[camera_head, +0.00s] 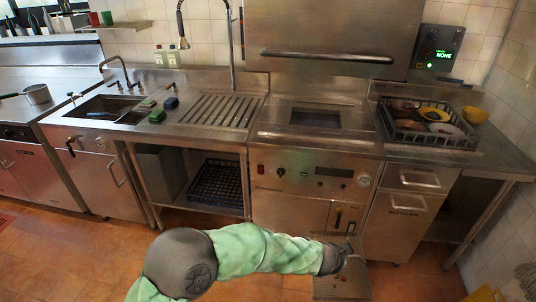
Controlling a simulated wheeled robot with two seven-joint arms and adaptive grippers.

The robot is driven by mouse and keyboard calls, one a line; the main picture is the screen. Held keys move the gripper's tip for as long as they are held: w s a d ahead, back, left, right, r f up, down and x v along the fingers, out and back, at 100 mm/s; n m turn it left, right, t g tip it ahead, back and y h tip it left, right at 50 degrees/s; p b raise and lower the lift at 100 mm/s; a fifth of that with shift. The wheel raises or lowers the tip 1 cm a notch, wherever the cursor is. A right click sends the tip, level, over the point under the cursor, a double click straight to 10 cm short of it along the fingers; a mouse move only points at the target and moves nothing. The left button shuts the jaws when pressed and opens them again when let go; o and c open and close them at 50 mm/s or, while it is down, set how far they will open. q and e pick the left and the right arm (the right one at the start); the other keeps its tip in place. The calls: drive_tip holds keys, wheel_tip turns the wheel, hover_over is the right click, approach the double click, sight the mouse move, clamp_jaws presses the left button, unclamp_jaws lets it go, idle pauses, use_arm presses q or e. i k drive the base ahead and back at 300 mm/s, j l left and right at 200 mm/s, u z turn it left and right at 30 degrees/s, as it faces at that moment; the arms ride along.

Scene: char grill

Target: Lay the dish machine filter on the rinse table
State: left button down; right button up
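The dish machine (275,150) stands in the middle with its hood (335,30) raised. A dark rectangular recess (316,117) shows in its top; I cannot tell whether the filter lies in it. The steel rinse table (185,130) is left of the machine, with a sink and a ribbed drain area (222,110). My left arm crosses the bottom of the view, and its gripper (352,258) is low in front of the machine, over a flat metal panel (340,283). Its fingers are too small to read, and I cannot tell whether it touches the panel. My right gripper is not in view.
A dark dish rack (428,139) with several bowls stands on the right table, a yellow bowl (475,115) beside it. A tap hose (182,25) hangs above. The ribbed drain area is clear.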

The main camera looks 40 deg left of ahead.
sight(221, 109)
drive_tip(key=k+j, duration=0.1)
drive_tip(key=j, duration=0.4)
drive_tip(key=k+j, duration=0.1)
drive_tip(key=j, duration=0.35)
drive_tip(key=k+j, duration=0.1)
drive_tip(key=j, duration=0.4)
drive_tip(key=k+j+u, duration=0.1)
drive_tip(key=j, duration=0.4)
